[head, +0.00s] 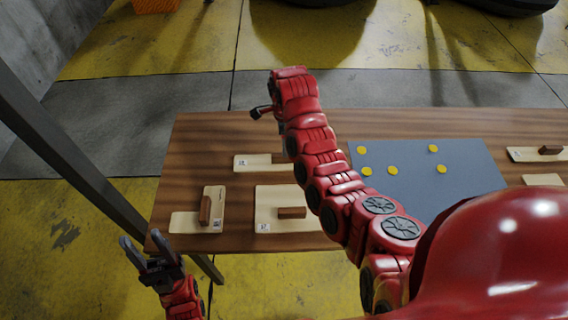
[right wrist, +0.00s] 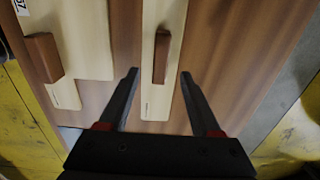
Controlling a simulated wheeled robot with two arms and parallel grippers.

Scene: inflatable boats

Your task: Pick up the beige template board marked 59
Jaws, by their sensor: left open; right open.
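Several beige boards with brown handles lie on the wooden table. A narrow board (head: 250,160) lies behind the others on the left; its number is too small to read surely, so I cannot confirm it is 59. In the right wrist view this narrow board (right wrist: 156,105) and its handle lie below my right gripper (right wrist: 158,74), which is open and empty, with the board between its fingertips in the picture. In the head view my right arm hides the board's right end. My left gripper (head: 141,238) is open and empty at the table's front left corner.
A wide board marked 57 (head: 272,200) lies in front of the narrow one, and an L-shaped board (head: 185,222) lies left of it. A grey mat (head: 420,190) with yellow discs lies right of my right arm. More boards (head: 522,155) lie at the right.

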